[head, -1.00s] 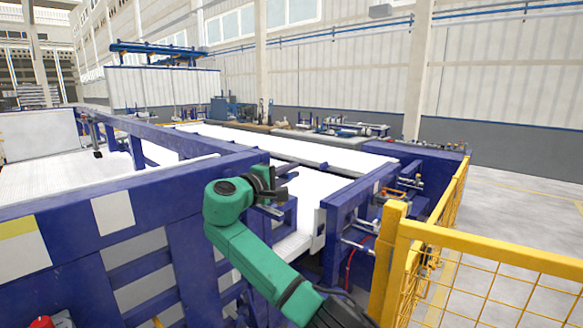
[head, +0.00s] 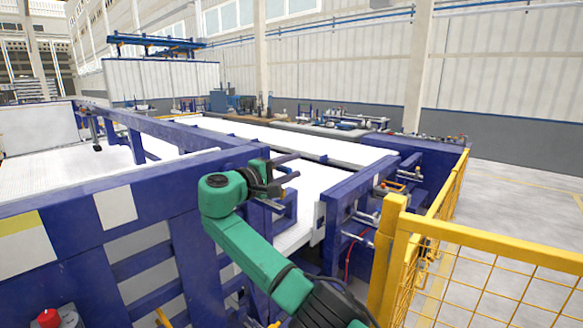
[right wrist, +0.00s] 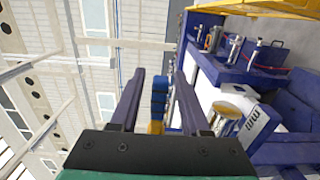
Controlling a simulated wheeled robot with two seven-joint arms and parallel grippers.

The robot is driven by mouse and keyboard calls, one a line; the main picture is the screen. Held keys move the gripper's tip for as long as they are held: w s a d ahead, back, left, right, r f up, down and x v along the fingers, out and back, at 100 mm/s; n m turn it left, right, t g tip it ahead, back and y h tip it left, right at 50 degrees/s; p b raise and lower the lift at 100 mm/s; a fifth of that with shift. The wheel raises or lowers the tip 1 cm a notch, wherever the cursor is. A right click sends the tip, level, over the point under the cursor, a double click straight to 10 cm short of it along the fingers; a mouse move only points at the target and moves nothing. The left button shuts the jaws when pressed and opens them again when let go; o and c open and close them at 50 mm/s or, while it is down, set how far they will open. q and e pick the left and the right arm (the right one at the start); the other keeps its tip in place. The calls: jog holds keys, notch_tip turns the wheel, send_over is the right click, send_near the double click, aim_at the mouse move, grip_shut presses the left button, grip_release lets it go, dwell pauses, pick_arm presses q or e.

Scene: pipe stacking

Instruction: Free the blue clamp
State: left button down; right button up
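My right gripper (head: 292,167) is on the green arm in the middle of the head view, beside the blue frame of the machine. In the right wrist view my right gripper (right wrist: 159,72) has its two dark fingers apart. A blue upright piece with a yellow lower part, which may be the blue clamp (right wrist: 159,97), shows between the fingers in that view. Gaps show on both sides of it, and I cannot tell how far beyond the fingers it is. I cannot pick out the clamp in the head view. My left gripper is not in view.
The blue machine frame (head: 165,186) runs close to the right arm. A yellow mesh fence (head: 480,236) stands at the right. White decks (head: 300,205) lie behind the gripper. A red button (head: 48,317) is at the lower left. Open floor lies beyond the fence.

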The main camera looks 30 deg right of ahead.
jog(key=shift+s+a+f+b, duration=0.1)
jog(key=shift+a+b, duration=0.2)
jog(key=shift+a, duration=0.1)
jog(key=b+v, duration=0.5)
jog(key=v, duration=0.8)
jog(key=shift+a, duration=0.4)
jog(key=shift+s, duration=0.15)
